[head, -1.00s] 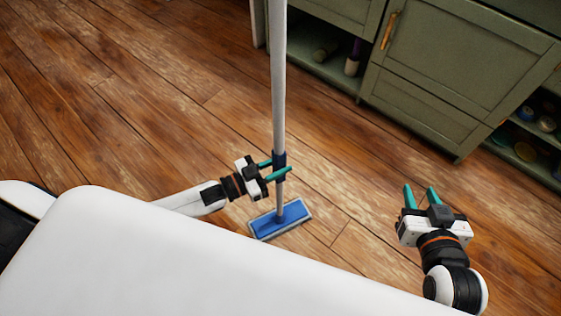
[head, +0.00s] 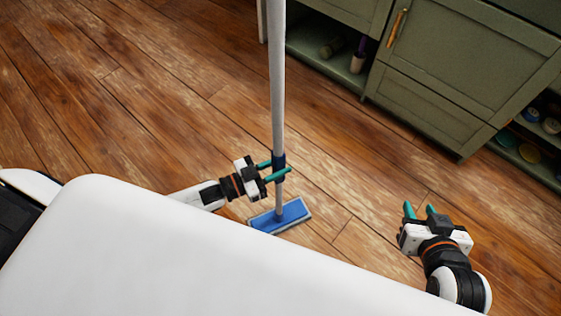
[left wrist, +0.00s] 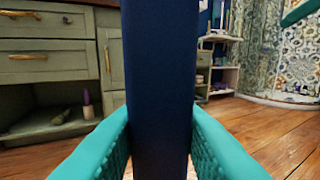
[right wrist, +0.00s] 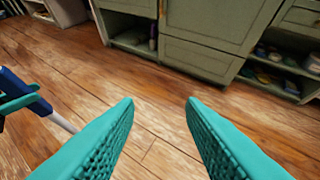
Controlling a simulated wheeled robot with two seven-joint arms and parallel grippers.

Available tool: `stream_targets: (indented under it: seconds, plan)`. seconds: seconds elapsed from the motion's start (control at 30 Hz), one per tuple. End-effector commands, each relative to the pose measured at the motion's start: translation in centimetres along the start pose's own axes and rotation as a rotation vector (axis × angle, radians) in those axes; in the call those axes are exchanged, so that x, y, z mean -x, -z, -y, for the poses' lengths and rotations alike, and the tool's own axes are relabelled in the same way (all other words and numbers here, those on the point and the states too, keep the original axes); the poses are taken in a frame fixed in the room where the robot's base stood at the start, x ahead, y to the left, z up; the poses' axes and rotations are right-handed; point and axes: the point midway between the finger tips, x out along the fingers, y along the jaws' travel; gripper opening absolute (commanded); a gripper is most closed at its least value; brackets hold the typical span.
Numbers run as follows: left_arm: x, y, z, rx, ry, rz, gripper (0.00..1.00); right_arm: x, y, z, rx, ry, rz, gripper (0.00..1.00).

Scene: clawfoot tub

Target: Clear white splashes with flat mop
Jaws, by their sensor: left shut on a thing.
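The flat mop has a long grey pole (head: 277,80) with a dark blue grip and a blue rectangular head (head: 281,215) on the floor. My left gripper (head: 277,169) is shut on the mop's dark blue grip, and the pole stands upright. In the left wrist view the grip (left wrist: 160,90) fills the middle between the teal fingers. My right gripper (head: 420,210) is open and empty above the floor to the right. In the right wrist view its fingers (right wrist: 160,105) are apart with only floor between them. I cannot make out clear white splashes; the boards have pale worn patches.
A green cabinet (head: 450,75) with open shelves stands at the upper right. A purple-topped bottle (head: 359,58) and other items sit on its shelves. The wooden floor (head: 130,90) is clear to the left and in the middle.

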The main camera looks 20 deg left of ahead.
Motion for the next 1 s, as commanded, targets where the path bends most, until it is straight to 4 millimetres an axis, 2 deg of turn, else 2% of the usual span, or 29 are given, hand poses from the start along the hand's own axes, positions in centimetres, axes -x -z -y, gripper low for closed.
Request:
stream_targets:
  seconds: [0.4,1.0]
  plan:
    - [1.2,-0.2,0.5,0.0,0.0,0.004,0.0,0.7,2.3,0.3,-0.002,0.007,-0.136,0.36]
    - [1.0,-0.2,0.4,-0.001,0.0,0.004,0.0,0.7,2.2,0.3,-0.002,0.008,-0.13,0.36]
